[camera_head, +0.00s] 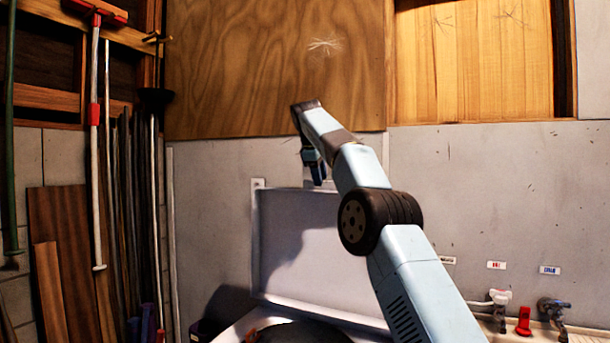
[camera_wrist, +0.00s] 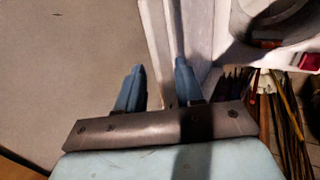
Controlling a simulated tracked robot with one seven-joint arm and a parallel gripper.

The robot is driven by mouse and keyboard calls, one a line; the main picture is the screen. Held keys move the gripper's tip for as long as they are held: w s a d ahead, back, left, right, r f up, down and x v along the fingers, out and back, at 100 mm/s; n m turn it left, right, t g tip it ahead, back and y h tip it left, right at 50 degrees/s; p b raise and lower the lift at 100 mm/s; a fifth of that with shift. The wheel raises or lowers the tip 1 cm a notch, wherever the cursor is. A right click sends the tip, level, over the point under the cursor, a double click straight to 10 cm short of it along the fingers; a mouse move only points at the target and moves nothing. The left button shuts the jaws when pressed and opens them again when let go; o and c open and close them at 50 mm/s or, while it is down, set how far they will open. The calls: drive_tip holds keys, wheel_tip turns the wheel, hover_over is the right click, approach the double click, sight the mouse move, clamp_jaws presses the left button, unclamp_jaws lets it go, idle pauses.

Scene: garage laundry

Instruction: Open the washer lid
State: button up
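The washer lid (camera_head: 310,240) is a pale panel standing raised and nearly upright against the back wall, behind the washer (camera_head: 235,328), whose dark opening shows at the bottom edge of the head view. My gripper (camera_head: 316,172) is at the lid's top edge, partly hidden by my arm. In the wrist view my gripper's (camera_wrist: 157,75) two blue fingers are apart, with a visible gap. A white edge strip runs behind and between them; I cannot tell whether they touch it. The washer's round opening (camera_wrist: 270,20) shows at the top right there.
Long-handled tools (camera_head: 95,150) and dark boards (camera_head: 65,260) lean at the left. A plywood panel (camera_head: 270,70) covers the upper wall. Taps (camera_head: 553,310) and a red item (camera_head: 524,322) are at the lower right.

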drive_tip(key=shift+s+a+r, duration=0.15)
drive_tip(key=shift+s+r, duration=0.2)
drive_tip(key=shift+r, duration=0.2)
drive_tip(key=shift+s+r, duration=0.15)
drive_tip(key=shift+s+a, duration=0.2)
drive_tip(key=s+a, duration=0.4)
drive_tip(key=s, duration=0.6)
drive_tip(key=shift+s+a, duration=0.15)
drive_tip(key=shift+a, duration=0.1)
idle(0.4)
